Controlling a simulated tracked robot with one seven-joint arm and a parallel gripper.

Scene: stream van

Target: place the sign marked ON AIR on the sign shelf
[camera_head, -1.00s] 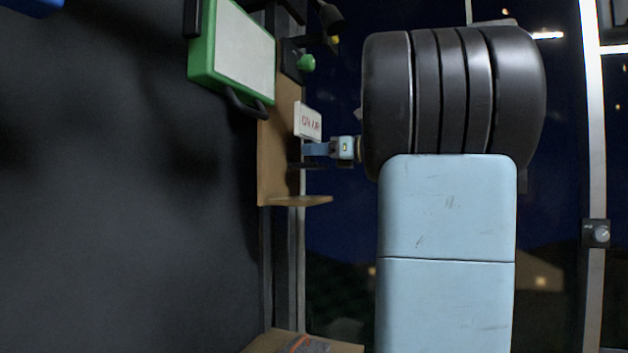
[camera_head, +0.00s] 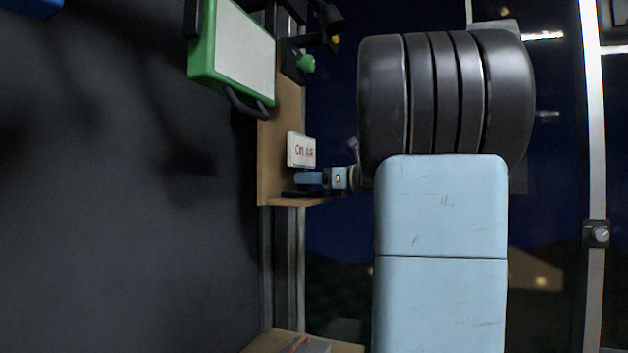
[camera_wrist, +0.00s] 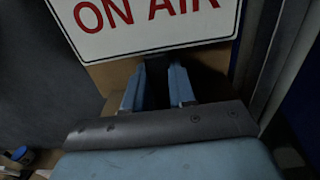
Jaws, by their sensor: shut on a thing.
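The ON AIR sign (camera_head: 301,150) is a small white plate with red letters. In the head view it stands upright above my gripper (camera_head: 309,180), just over the sign shelf (camera_head: 284,201), a wooden ledge with a wooden back panel. In the wrist view the sign (camera_wrist: 150,28) fills the top, its upper part cut off. My gripper (camera_wrist: 158,85) is shut on the sign's lower part; the grip itself is partly hidden. The gripper sits very low over the ledge. I cannot tell whether anything touches it.
A green-framed white case (camera_head: 236,52) with a black handle hangs up and left of the sign. A green knob (camera_head: 306,63) sits above. A dark wall fills the left. A wooden surface (camera_head: 270,343) lies far below.

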